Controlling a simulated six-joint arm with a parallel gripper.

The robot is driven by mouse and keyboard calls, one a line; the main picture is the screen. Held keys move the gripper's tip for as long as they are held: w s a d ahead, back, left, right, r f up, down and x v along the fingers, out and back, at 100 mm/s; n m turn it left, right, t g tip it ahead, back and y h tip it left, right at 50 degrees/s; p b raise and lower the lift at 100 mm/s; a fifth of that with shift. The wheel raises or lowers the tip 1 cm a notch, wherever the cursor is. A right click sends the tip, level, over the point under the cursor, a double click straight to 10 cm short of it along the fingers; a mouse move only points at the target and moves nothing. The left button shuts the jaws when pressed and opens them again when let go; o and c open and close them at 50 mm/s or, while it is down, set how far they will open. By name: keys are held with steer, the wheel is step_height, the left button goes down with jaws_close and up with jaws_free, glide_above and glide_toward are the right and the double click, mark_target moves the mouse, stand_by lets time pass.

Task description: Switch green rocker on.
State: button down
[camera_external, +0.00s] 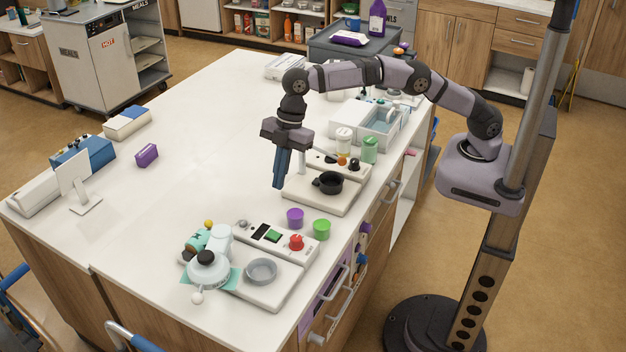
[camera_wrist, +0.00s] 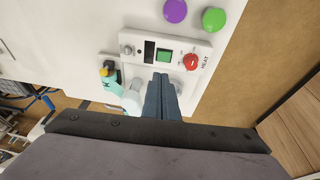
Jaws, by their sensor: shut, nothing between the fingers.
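The green rocker (camera_external: 273,235) is a small square switch on the white control panel of the front hot plate. In the wrist view the green rocker (camera_wrist: 163,55) sits between a dark slot and a red knob (camera_wrist: 190,62); whether it is on or off I cannot tell. My gripper (camera_external: 278,185) points down with its blue fingers shut and empty, above the worktop and behind the panel in the external view. In the wrist view the fingertips of my gripper (camera_wrist: 161,76) appear just below the rocker, apart from it as far as I can see.
A black pan (camera_external: 329,182) is on the rear plate.

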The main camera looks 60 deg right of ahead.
steer(key=p, duration=0.5)
glide_above(270, 230)
steer(key=d, duration=0.1)
steer(key=f, duration=1.1)
steer(key=shift+s, duration=0.35)
steer(key=shift+w+f, duration=0.2)
steer(key=shift+f, duration=0.8)
